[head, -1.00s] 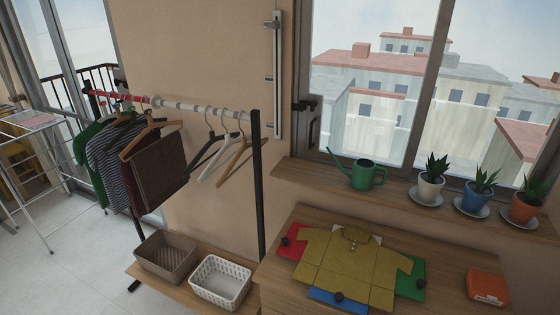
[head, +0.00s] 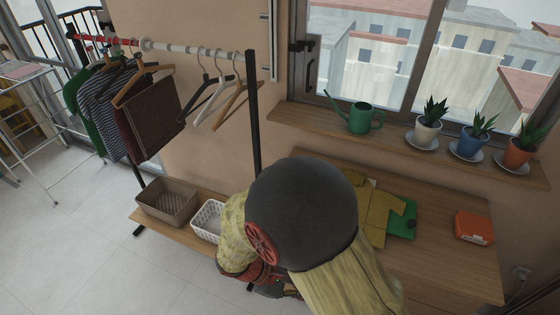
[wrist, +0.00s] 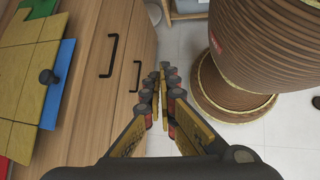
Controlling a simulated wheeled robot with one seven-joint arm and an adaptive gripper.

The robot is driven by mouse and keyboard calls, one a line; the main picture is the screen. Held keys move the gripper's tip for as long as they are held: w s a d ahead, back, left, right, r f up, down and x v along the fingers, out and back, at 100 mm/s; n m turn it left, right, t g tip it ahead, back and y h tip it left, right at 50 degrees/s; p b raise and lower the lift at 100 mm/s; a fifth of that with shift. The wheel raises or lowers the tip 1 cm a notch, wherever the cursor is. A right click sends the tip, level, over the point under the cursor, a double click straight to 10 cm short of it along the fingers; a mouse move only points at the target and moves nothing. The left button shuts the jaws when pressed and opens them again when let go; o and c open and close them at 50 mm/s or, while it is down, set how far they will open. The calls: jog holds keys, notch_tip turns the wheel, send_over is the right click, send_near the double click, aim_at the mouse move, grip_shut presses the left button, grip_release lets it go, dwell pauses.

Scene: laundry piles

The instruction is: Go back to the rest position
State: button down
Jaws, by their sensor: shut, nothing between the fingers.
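My gripper (wrist: 163,92) shows in the wrist view with its two fingers drawn together and nothing between them. It points down past the front of a wooden dresser (wrist: 125,40) with black handles, over the pale tiled floor. In the head view my arm is folded in front of the dresser, its large dark joint and yellow links covering the left part of the dresser top. The fingertips are mostly hidden there, low in the picture.
A mustard shirt (head: 378,212) lies on a coloured folding board (head: 402,222) on the dresser, partly hidden by my arm. An orange box (head: 474,227) sits to its right. A white basket (head: 207,218) and a brown basket (head: 167,201) stand on the clothes rack's low shelf.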

jog(key=s+d+r+m+t+y, duration=0.1)
jog(key=d+r+m+t+y, duration=0.1)
jog(key=r, duration=0.7)
jog(key=s+d+r+m+t+y, duration=0.2)
jog(key=d+r+m+y, duration=0.2)
jog(key=r+m, duration=0.3)
jog(key=s+d+r+m+t+y, duration=0.1)
jog(key=d+r+m, duration=0.4)
jog(key=r, duration=0.8)
jog(key=shift+s+d+t+y, duration=0.25)
jog(key=shift+s+t+y, duration=0.2)
jog(key=shift+y, duration=0.45)
